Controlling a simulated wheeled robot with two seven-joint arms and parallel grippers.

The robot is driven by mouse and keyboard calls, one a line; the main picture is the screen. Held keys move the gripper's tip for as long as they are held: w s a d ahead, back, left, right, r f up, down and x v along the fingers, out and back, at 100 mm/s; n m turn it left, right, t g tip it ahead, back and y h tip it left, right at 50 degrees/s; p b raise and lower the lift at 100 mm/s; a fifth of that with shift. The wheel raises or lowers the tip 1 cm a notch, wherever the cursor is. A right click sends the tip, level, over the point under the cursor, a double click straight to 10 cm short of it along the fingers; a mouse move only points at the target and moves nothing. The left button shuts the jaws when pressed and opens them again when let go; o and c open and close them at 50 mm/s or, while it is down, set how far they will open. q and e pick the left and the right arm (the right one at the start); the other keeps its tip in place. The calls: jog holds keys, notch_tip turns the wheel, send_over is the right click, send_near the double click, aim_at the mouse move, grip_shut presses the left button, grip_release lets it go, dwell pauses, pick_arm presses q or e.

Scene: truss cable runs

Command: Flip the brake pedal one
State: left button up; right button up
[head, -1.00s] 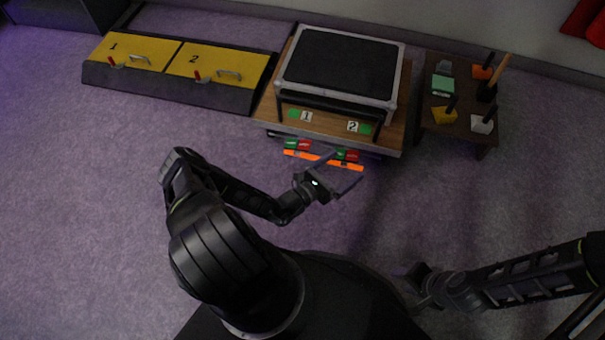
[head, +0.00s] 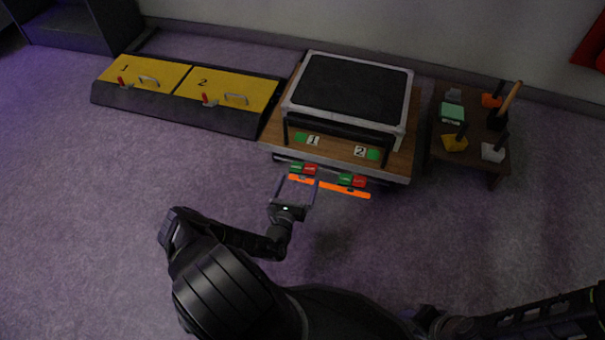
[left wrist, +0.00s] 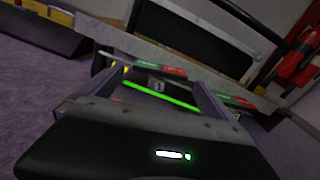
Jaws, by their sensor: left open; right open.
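Two green-and-red brake pedals sit low along the front of the wooden cart: the left one (head: 303,169), on the side of the number 1 sign (head: 313,140), and the right one (head: 352,180), on the side of the number 2 sign (head: 360,152). My left gripper (head: 297,183) is open and empty, its fingers pointing at the left pedal. In the left wrist view, the left pedal (left wrist: 160,71) shows just beyond the fingertips; contact cannot be told. The right pedal (left wrist: 237,101) lies right of the fingers. My right gripper (head: 427,316) is small and dark at the bottom, away from the cart.
An orange bar (head: 345,190) runs in front of the pedals. A black-topped case (head: 350,88) stands on the cart (head: 271,130). Yellow numbered lids (head: 235,92) lie left, a small table (head: 465,160) with tools right. The front floor is clear.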

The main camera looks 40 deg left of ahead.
aim_at(302, 175)
pick_arm(q)
jog(key=b+x, duration=0.1)
jog(key=x, duration=0.3)
jog(key=shift+f, duration=0.15)
jog(key=shift+w+a, duration=0.2)
jog(key=shift+w, duration=0.3)
